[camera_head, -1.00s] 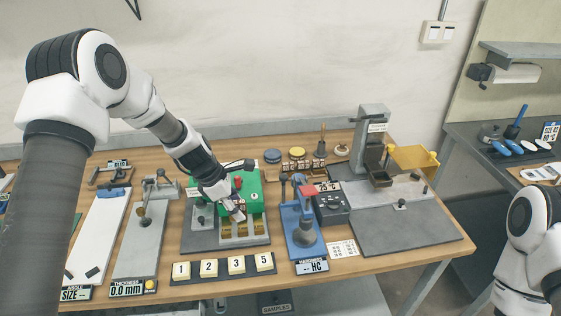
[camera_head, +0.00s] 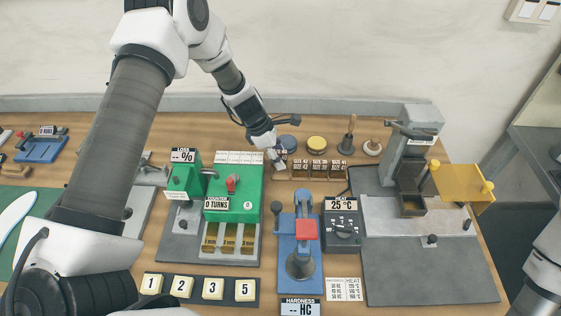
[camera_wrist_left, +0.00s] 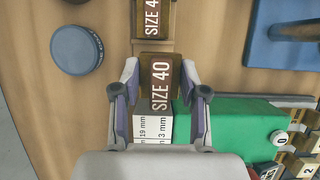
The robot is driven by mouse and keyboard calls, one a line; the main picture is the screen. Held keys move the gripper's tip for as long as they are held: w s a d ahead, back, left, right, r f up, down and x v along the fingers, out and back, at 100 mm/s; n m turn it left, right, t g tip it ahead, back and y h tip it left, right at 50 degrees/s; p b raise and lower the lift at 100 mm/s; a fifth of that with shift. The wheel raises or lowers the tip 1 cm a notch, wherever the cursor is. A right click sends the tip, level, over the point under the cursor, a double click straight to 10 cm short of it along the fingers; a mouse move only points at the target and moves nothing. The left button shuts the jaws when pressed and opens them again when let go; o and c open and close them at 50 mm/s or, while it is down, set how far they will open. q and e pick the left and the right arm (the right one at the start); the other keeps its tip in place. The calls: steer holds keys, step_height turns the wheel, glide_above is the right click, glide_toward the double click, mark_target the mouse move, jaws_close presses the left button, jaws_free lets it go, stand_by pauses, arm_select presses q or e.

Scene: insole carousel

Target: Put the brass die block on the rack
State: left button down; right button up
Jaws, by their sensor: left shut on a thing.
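The brass die block (camera_wrist_left: 160,84), labelled SIZE 40, sits between the fingers of my left gripper (camera_wrist_left: 160,100) in the left wrist view. The fingers are shut on its sides. In the head view my left gripper (camera_head: 280,168) is at the left end of the rack (camera_head: 318,180) and mostly hides the block. The rack stands behind the green machine and carries several similar labelled blocks to the right. One neighbour shows above the held block in the wrist view. I cannot tell whether the held block touches the rack. My right gripper is out of view.
The green machine (camera_head: 232,207) stands just in front and left, with a white label strip (camera_head: 240,157) behind it. A dark blue tin (camera_head: 289,143) and a yellow-topped tin (camera_head: 317,144) stand behind the rack. A blue press (camera_head: 301,240) and dark heater box (camera_head: 342,225) are in front.

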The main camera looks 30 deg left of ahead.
mark_target(281, 172)
arm_select(q)
steer(key=f, duration=0.2)
steer(key=w+f, duration=0.1)
steer(key=f, duration=0.1)
steer(key=shift+w, duration=0.1)
steer(key=shift+w+f, duration=0.25)
steer(key=shift+w, duration=0.05)
steer(key=shift+s+r, duration=0.25)
steer(key=shift+s, duration=0.2)
steer(key=shift+f, duration=0.15)
steer(key=shift+w+f+b, duration=0.25)
steer(key=shift+f+b, duration=0.2)
steer(key=c, duration=0.6)
jaws_free()
steer(key=shift+s+r, duration=0.1)
steer(key=shift+r, duration=0.05)
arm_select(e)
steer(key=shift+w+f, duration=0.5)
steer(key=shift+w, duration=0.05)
